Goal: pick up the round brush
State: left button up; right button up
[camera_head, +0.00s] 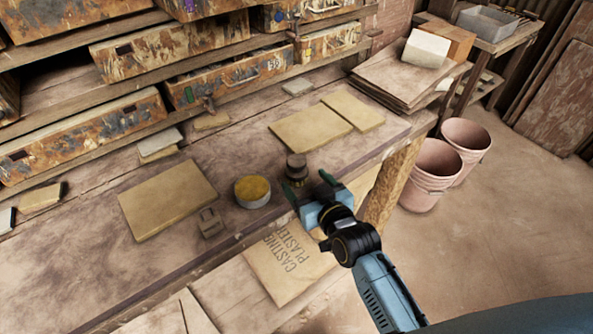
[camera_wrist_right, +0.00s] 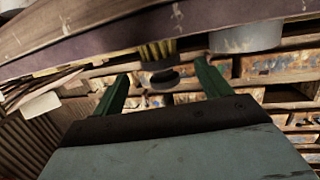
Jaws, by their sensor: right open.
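The round brush (camera_head: 296,166) stands upright on the workbench near its front edge, with a dark round top. In the right wrist view the brush (camera_wrist_right: 160,52) shows yellowish bristles against the bench and a dark round handle. My right gripper (camera_head: 307,186) is open and empty, just in front of the brush. In the right wrist view its two green fingers (camera_wrist_right: 162,70) are spread, with the brush between and beyond their tips. I cannot tell whether the brush is within the jaws. My left gripper is in neither view.
A round tin with a yellow top (camera_head: 252,191) stands close left of the brush. A small block (camera_head: 210,223) and flat tan tiles (camera_head: 168,199) lie on the workbench (camera_head: 100,260). A casting plaster bag (camera_head: 286,262) is below the front edge. Pink buckets (camera_head: 430,175) stand right.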

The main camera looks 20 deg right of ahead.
aim_at(302, 178)
jog(key=shift+b+x, duration=0.3)
jog(key=shift+x, duration=2.65)
jog(key=shift+f, duration=0.15)
jog(key=shift+c, duration=0.4)
jog(key=c, duration=1.1)
notch_tip(302, 178, up, 10)
jog(key=shift+r+p, duration=0.1)
jog(key=shift+p, duration=0.85)
